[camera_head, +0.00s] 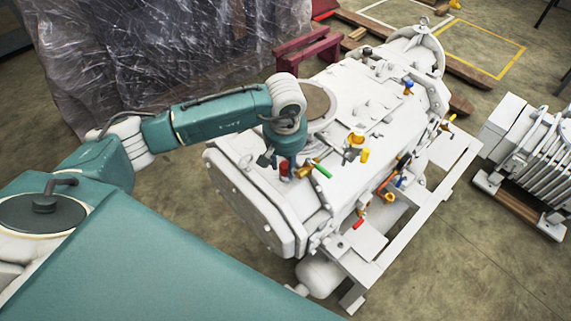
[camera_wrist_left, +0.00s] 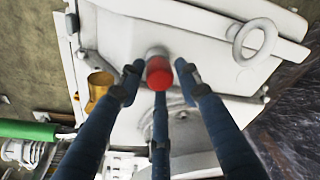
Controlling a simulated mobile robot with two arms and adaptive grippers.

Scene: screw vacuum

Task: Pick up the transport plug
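The transport plug appears to be the red-capped plug (camera_wrist_left: 159,72) standing on the white machine in the left wrist view. In the head view, a red piece (camera_head: 284,169) shows just below my left gripper (camera_head: 290,163). In the wrist view, the dark blue fingers of my left gripper (camera_wrist_left: 158,80) are spread, with the red cap in line between their tips. Gaps show on both sides of the cap, so the gripper looks open. I cannot tell how far the tips are above the cap. My right gripper is not in view.
The white vacuum machine (camera_head: 240,200) carries a green-handled valve (camera_head: 321,170) and a brass fitting (camera_wrist_left: 100,85) close to the fingers. A lifting ring (camera_wrist_left: 255,40) stands to the right in the wrist view. Plastic-wrapped goods (camera_head: 150,50) stand behind my arm.

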